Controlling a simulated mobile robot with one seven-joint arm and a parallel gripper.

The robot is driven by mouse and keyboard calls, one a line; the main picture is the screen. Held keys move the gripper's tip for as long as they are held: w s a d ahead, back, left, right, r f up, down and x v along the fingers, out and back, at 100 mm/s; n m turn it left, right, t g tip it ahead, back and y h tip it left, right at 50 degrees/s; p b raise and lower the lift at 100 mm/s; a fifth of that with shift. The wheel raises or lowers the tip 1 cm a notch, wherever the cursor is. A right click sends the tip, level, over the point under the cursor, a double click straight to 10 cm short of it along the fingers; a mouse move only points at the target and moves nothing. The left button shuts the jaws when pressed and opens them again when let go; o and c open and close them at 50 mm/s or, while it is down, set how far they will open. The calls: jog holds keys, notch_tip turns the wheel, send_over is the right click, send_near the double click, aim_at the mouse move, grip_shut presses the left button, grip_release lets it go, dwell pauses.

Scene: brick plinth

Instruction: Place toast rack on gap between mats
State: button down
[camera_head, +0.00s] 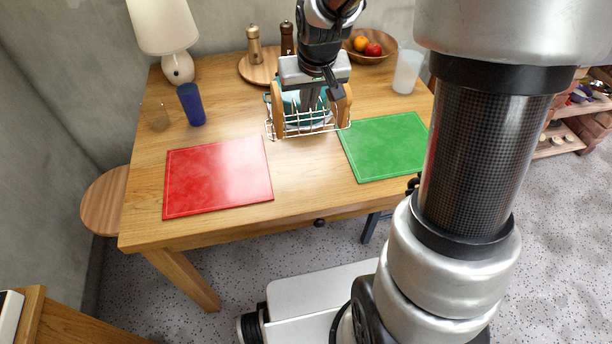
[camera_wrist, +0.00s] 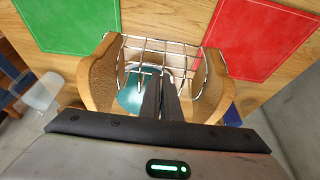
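The toast rack (camera_head: 300,124), a wire basket with two wooden ends, is beyond the gap between the red mat (camera_head: 218,177) and the green mat (camera_head: 384,146). In the wrist view the rack (camera_wrist: 100,78) fills the middle, with the green mat (camera_wrist: 68,22) upper left and the red mat (camera_wrist: 262,38) upper right. My gripper (camera_head: 310,108) points down between the wooden ends. Its dark fingers (camera_wrist: 161,78) are close together at the rack's middle and look shut on it; the exact contact is hidden. I cannot tell whether the rack touches the table.
A teal item (camera_wrist: 130,98) shows through the wires. A blue cup (camera_head: 191,104), glass (camera_head: 158,118) and lamp (camera_head: 178,68) stand left. A board with mills (camera_head: 256,70), a fruit bowl (camera_head: 370,55) and a frosted cup (camera_head: 407,72) stand behind. Bare wood (camera_head: 305,165) separates the mats.

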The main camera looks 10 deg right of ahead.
jog(key=b+x, duration=0.3)
jog(key=x, duration=0.1)
jog(key=shift+d, duration=0.1)
jog(key=shift+f, duration=0.25)
notch_tip(320, 180, down, 9)
jog(key=b, duration=0.3)
jog(key=shift+f, duration=0.15)
jog(key=shift+f, duration=0.2)
jog(key=c, duration=2)
grip_release()
jog(key=shift+r, duration=0.1)
